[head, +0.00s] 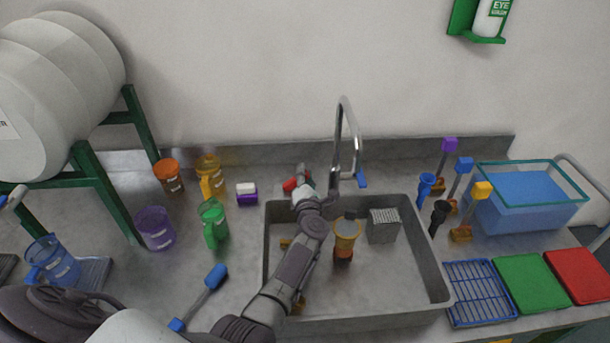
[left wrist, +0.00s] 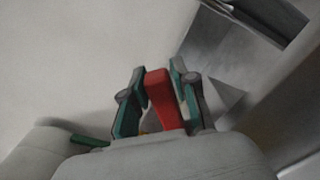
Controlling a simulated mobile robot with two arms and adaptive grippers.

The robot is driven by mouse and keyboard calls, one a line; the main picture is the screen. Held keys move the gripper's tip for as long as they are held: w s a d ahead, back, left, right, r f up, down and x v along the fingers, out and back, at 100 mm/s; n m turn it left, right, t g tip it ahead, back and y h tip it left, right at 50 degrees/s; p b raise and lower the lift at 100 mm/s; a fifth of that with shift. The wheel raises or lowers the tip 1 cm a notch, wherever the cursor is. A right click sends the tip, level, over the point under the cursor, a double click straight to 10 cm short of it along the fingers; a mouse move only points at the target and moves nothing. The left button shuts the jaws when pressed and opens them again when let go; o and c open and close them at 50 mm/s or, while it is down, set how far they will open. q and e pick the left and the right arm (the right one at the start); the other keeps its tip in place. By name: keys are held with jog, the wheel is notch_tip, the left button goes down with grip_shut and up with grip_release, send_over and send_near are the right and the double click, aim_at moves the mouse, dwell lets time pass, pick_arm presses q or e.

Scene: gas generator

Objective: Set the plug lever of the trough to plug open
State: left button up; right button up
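The trough is the grey sink (head: 400,305) set in the counter, with a tap behind it. The red plug lever (head: 290,184) stands at the back left edge of the sink. My left gripper (head: 305,181) is at it, reaching across the sink from the front. In the left wrist view the red lever (left wrist: 163,100) stands between the two green-and-grey fingers of my left gripper (left wrist: 158,88), which lie close against both its sides. The lever's base is hidden by the gripper. My right gripper is not in view.
The tap (head: 338,150) rises just right of my left gripper. Coloured jugs and a purple-and-white block (head: 246,194) stand left. A blue tub (head: 525,200) stands right.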

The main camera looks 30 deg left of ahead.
pick_arm(q)
jog(key=shift+o, duration=1.4)
